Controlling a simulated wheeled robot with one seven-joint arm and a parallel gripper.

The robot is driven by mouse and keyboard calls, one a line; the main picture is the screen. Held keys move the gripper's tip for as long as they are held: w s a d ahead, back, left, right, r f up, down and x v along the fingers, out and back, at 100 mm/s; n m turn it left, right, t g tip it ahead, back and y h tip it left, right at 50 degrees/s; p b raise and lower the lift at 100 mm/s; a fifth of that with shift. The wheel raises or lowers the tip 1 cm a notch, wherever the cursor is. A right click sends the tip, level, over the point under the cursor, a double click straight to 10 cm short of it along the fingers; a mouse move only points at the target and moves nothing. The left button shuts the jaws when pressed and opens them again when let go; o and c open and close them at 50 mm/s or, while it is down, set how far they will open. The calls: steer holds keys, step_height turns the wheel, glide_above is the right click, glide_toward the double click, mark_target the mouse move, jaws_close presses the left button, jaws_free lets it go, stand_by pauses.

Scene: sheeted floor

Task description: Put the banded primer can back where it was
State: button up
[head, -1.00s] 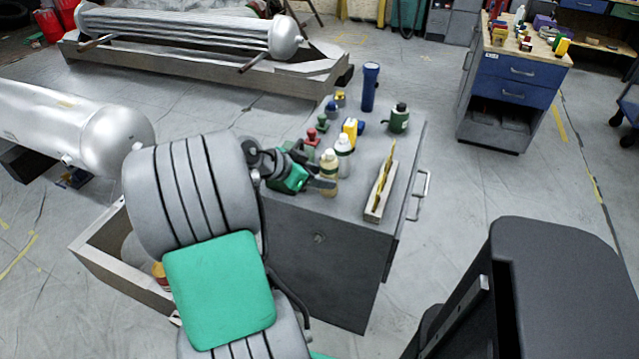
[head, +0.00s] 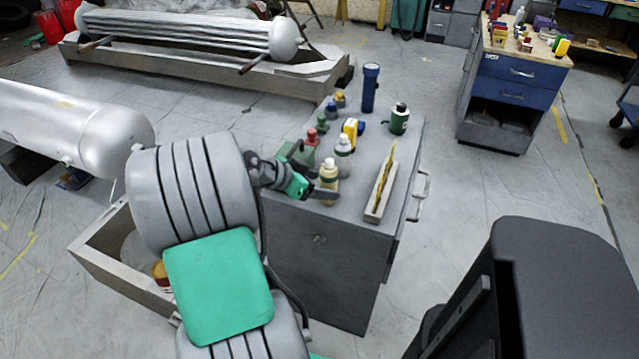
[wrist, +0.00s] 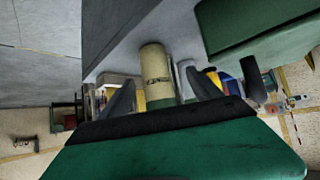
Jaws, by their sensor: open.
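The cream can with a green band (head: 329,178), which looks like the banded primer can, stands upright on the grey cabinet top (head: 349,206) near its front left edge. In the wrist view the can (wrist: 156,68) shows between my two finger tips, with lettering on its side and green at its lower end. My gripper (head: 318,192) is open at the cabinet's left edge, close beside the can. In the wrist view its dark fingers (wrist: 160,88) lie apart on either side of the can; I cannot tell whether they touch it.
A white-capped grey bottle (head: 343,158) stands just behind the can. A green box (head: 295,152), red-topped item (head: 312,138), yellow item (head: 350,130), green can (head: 399,119) and blue flashlight (head: 370,88) share the top. A tray with a yellow drill bit (head: 380,192) lies right.

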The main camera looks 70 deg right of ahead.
steer(key=shift+w+a+r, duration=0.1)
steer(key=shift+r, duration=0.25)
steer(key=p+v, duration=0.1)
steer(key=v, duration=1.1)
steer(key=w+a+f+n+t+y, duration=0.1)
steer(key=w+a+f+n+t, duration=0.2)
steer(key=w+a+n+t, duration=0.55)
steer(key=w+a+f+n+y, duration=0.25)
steer(key=a+n, duration=0.65)
steer(key=a, duration=0.7)
steer(key=w+a+f+n+y, duration=0.1)
steer(key=w+a+n+y, duration=0.25)
steer(key=a+n, duration=0.9)
steer(key=a+r+m+p, duration=0.2)
steer(key=r+p, duration=0.4)
steer(key=r, duration=0.1)
steer(key=w+a+r+m+t+p, duration=0.1)
steer(key=r+m+p, duration=0.1)
steer(key=r+p, duration=0.5)
steer(key=shift+a+r+y, duration=0.4)
steer(key=shift+r, duration=0.45)
steer(key=shift+w, duration=0.2)
